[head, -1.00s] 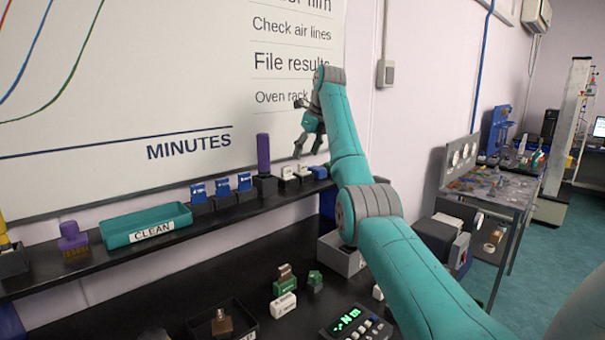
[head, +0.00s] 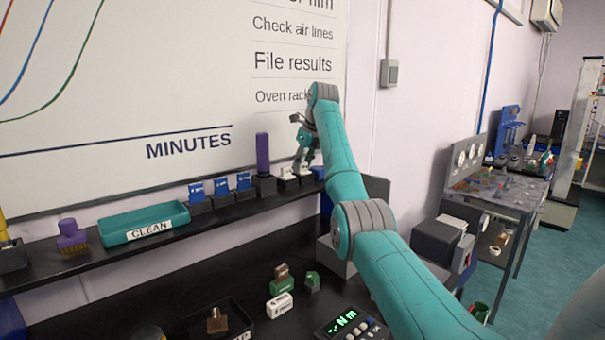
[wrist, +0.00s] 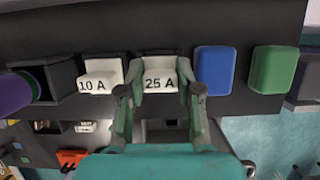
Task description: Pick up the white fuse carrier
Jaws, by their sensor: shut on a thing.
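Two white fuse carriers sit side by side on the black shelf. One is marked 10 A (wrist: 100,78) and the other is marked 25 A (wrist: 160,74). My gripper (wrist: 162,80) is shut on the 25 A carrier, with one finger on each side of it. The 25 A carrier is at its black holder on the shelf. In the head view my gripper (head: 304,164) points down at the shelf, and its fingers partly hide the carrier.
A blue block (wrist: 214,70) and a green block (wrist: 273,69) stand right of the 25 A carrier. A purple cylinder (head: 263,152) stands left of the white carriers. A teal CLEAN tray (head: 120,228) is farther left. The whiteboard (head: 220,80) is close behind.

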